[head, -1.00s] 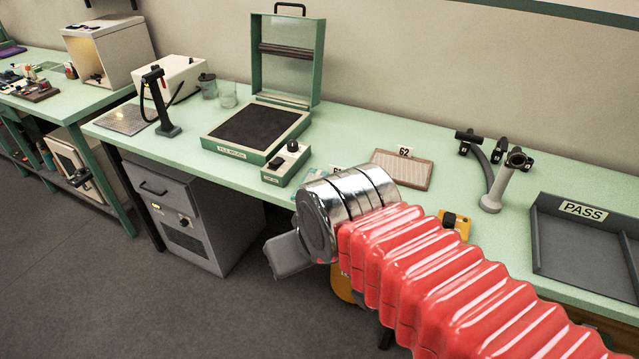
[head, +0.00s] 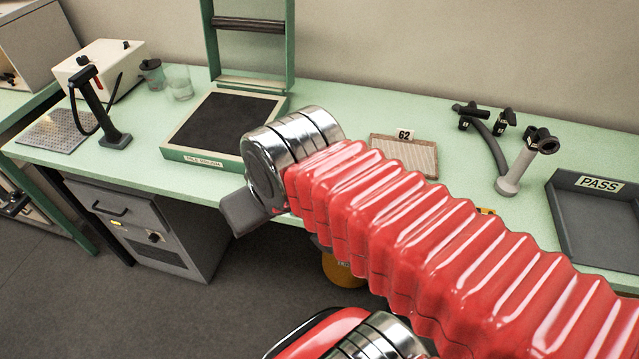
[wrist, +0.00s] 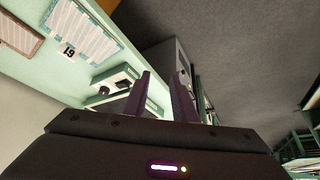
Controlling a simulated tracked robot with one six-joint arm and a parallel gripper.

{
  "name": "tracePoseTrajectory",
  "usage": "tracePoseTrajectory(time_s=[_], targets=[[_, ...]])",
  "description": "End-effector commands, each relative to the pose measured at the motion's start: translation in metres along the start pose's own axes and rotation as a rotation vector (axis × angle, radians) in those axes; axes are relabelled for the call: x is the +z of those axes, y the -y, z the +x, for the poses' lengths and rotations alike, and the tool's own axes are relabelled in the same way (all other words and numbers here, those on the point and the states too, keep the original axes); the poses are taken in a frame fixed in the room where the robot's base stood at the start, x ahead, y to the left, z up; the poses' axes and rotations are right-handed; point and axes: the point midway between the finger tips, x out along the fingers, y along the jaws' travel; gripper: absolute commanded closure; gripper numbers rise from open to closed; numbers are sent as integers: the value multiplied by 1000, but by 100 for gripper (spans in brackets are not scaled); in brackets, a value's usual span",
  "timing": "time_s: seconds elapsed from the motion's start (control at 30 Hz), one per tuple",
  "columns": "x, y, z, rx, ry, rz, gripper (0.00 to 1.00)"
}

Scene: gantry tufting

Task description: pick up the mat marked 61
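The mat marked 61 (wrist: 88,30) shows in the wrist view at the upper left, a pale blue-white striped mat on the green bench. Its white number tag (wrist: 68,51) stands at its edge and appears turned over in this view. In the head view my red ribbed arm hides this mat. My gripper (wrist: 162,85) shows two dark fingers with a clear gap between them, empty. The mat lies to the left of the fingers in the wrist view, apart from them.
A grey PASS tray (head: 600,225) and a stand with dark fittings (head: 520,165) are at the right.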

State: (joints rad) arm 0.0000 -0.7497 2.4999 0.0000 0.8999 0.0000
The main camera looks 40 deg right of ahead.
Motion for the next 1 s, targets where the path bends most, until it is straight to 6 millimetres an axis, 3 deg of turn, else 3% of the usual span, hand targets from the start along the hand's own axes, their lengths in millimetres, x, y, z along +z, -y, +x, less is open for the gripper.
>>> tracePoseTrajectory(time_s=[0.67, 1.0], targets=[[-1, -3, 2, -1, 20, 37, 75], [-2, -38, 24, -25, 203, 391, 75]])
